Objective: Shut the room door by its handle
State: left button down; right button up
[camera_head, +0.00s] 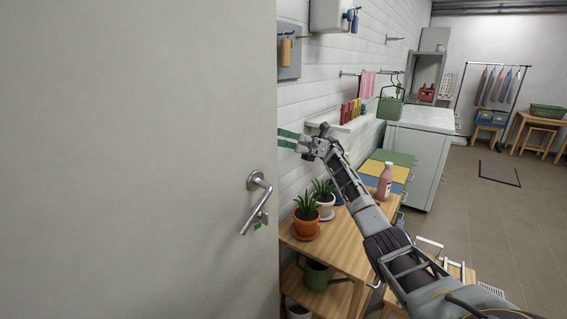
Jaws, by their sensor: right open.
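The room door (130,160) is a large plain grey panel that fills the left half of the head view. Its metal lever handle (258,205) sits near the door's right edge and slants down to the left, with a small key or lock piece and a green tag below it. My right gripper (287,139) is up and to the right of the handle, apart from it, close to the door's edge. Its green fingers are spread open and hold nothing; their tips reach the door's edge in the picture. My left gripper is not in view.
A wooden shelf table (345,250) with potted plants (306,215), a pink bottle (385,181) and a watering can (316,274) stands right of the door, below my right arm. A white cabinet (420,150) is beyond. The tiled floor (500,225) at right is mostly clear.

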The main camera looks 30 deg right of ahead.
aim_at(136, 136)
jog(key=k, duration=0.95)
